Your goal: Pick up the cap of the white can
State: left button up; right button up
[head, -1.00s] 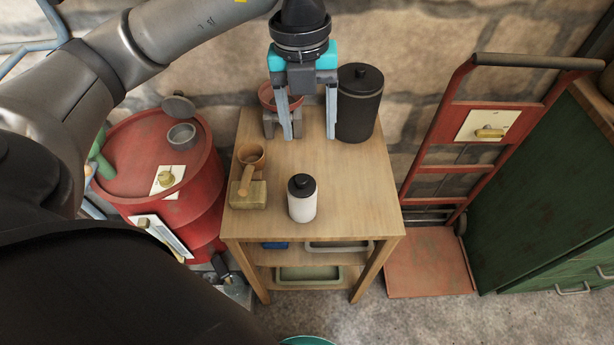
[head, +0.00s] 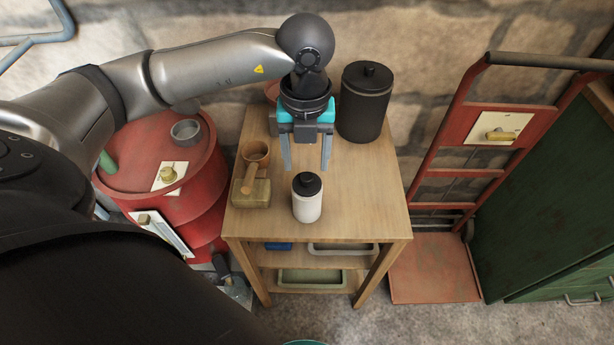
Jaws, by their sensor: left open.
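The white can (head: 307,206) stands upright near the front middle of the wooden table (head: 355,218). Its black cap (head: 307,183) sits on top of it. My left gripper (head: 306,168) points down with its two fingers apart and nothing between them. In the picture its fingertips are just above and behind the cap, and no contact shows. My right gripper is not in view.
A dark lidded canister (head: 364,103) stands at the back right. A red drum (head: 195,200) is left of the table; a red hand truck (head: 437,267) is right. The table's right front is clear.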

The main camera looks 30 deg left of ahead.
aim_at(307, 176)
pick_arm(q)
notch_tip(307, 176, down, 4)
jog(key=shift+d+f+b, duration=0.1)
jog(key=shift+b, duration=0.3)
jog(key=shift+c, duration=0.2)
jog(key=c, duration=0.6)
grip_shut()
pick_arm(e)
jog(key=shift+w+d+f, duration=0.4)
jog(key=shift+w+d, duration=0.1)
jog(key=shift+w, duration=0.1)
